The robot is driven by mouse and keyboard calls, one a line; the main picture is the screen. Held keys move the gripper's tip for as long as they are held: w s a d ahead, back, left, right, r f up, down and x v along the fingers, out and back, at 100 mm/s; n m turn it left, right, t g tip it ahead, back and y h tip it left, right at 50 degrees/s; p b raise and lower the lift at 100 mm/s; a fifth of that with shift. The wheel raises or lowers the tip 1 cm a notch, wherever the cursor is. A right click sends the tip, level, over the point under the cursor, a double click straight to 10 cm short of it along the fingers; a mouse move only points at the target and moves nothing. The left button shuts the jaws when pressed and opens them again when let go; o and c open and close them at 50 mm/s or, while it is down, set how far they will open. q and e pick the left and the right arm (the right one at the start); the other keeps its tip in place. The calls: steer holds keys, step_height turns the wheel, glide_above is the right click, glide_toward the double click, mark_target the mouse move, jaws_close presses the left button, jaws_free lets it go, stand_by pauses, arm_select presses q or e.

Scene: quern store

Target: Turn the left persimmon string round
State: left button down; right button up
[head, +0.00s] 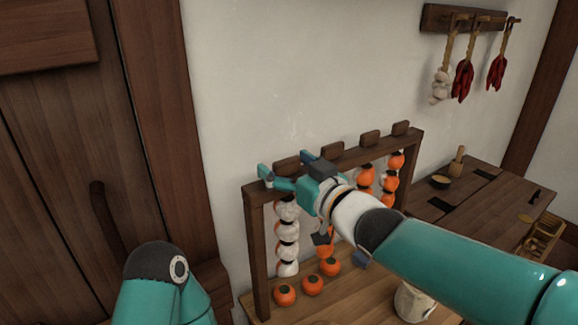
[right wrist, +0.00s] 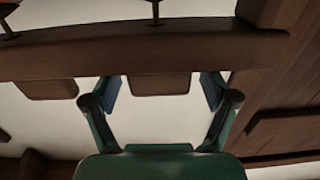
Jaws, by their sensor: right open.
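The left persimmon string (head: 288,236) hangs at the left end of a wooden rack (head: 257,252). The sides of its fruits that face me look white. A wooden tab (head: 287,163) stands on the top bar above it. My right gripper (head: 293,178) is open at this tab, one finger on each side. In the right wrist view the tab (right wrist: 160,84) shows between the open fingers (right wrist: 160,95), with gaps on both sides. Only a link of my left arm shows; its gripper is out of view.
Other strings with orange fruits (head: 390,183) hang to the right; one is partly hidden by my right arm. Loose persimmons (head: 312,285) lie on the table (head: 350,300) in front. A pale pot (head: 412,302) stands near my right arm. Garlic and chillies (head: 463,80) hang higher up.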

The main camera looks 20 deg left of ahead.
steer(key=v, duration=1.2)
steer(key=shift+f, duration=0.1)
